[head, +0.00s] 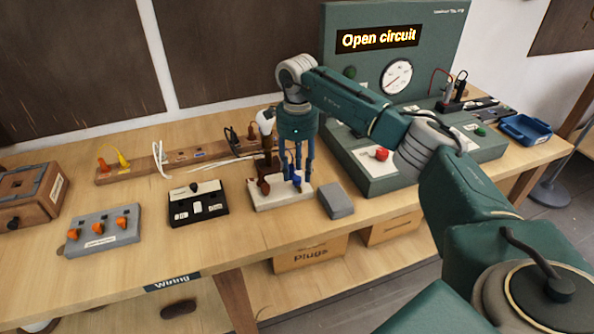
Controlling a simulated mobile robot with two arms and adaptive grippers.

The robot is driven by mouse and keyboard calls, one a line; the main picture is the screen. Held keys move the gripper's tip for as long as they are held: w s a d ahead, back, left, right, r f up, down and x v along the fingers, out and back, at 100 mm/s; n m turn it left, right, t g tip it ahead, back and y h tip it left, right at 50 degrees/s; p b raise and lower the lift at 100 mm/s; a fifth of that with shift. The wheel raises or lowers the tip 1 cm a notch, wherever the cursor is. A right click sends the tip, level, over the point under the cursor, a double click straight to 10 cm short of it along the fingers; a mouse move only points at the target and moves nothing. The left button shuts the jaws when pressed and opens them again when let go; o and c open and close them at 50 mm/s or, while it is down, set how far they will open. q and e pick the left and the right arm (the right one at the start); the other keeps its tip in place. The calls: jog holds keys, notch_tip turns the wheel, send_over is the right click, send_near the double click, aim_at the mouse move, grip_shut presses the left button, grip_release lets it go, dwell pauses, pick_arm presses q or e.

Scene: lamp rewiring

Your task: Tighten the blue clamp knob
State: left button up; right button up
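The blue clamp knob (296,180) sits on a small white block (268,200) near the middle of the table. A brown knob (264,187) stands to its left on the same block. My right gripper (303,172) points straight down over the blue knob, with its blue-looking fingers around or just beside it. The fingers are small here, and I cannot tell whether they touch the knob or how far they are closed. My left gripper is not in view.
A green tester (405,25) reading "Open circuit" stands behind my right arm. A grey box (336,201) lies just right of the white block. A black switch box (198,204) and a grey box with orange levers (103,232) stand left. The front table strip is clear.

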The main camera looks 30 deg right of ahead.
jog(key=shift+f, duration=1)
jog(key=shift+c, duration=0.3)
grip_shut()
